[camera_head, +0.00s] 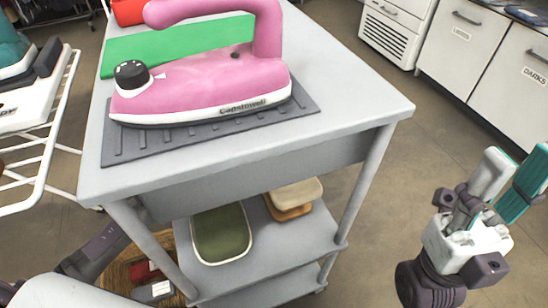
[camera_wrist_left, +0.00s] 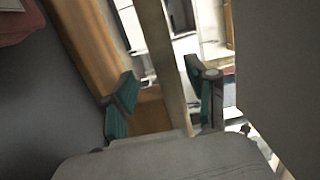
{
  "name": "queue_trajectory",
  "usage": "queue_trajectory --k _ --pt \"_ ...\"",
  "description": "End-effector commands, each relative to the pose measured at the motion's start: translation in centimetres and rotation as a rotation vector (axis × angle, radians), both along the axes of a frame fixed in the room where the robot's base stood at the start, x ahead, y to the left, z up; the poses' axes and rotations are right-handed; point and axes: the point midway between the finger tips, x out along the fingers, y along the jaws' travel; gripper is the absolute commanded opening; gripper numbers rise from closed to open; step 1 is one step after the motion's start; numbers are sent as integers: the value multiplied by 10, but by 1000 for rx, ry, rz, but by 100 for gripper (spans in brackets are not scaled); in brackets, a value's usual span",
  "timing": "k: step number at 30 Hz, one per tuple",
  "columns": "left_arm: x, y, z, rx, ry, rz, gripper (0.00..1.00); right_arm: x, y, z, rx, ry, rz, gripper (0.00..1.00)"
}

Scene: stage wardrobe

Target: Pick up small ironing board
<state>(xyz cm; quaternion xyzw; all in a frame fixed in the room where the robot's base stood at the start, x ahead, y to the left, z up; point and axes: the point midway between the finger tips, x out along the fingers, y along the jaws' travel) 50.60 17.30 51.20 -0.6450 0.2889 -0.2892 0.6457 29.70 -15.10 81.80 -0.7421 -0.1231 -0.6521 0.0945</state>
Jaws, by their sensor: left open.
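On the middle shelf under the grey table, a tan and cream padded board (camera_head: 293,196) with a rounded end sits at the right; it may be the small ironing board, though I cannot tell for sure. My left gripper (camera_wrist_left: 160,76) is open in the left wrist view, its teal fingers on either side of a pale post seen between them; I cannot tell how far off the post is. In the head view my left arm is at the lower left, beside the table's front leg. My right gripper (camera_head: 520,154) is open and empty over the floor at the right.
The grey table (camera_head: 345,95) carries a large pink iron (camera_head: 205,85) on a ribbed mat (camera_head: 125,155), with a green board (camera_head: 180,42) behind. An olive tray-like item (camera_head: 221,233) is on the shelf. A wicker basket (camera_head: 122,272) stands at lower left. White rack (camera_head: 55,125) is left.

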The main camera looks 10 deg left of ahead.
Motion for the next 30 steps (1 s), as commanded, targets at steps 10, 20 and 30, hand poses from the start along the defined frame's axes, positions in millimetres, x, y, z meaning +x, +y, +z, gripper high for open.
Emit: queue_trajectory --k 10,20,30 --pt "23 -24 2 -1 -2 -1 57 1 1 0 -1 -16 -1 40" --pt "51 -54 7 -1 0 0 57 3 2 5 -4 -42 -2 40" --pt "52 -55 7 -1 1 1 42 1 1 8 -3 -52 -2 40"
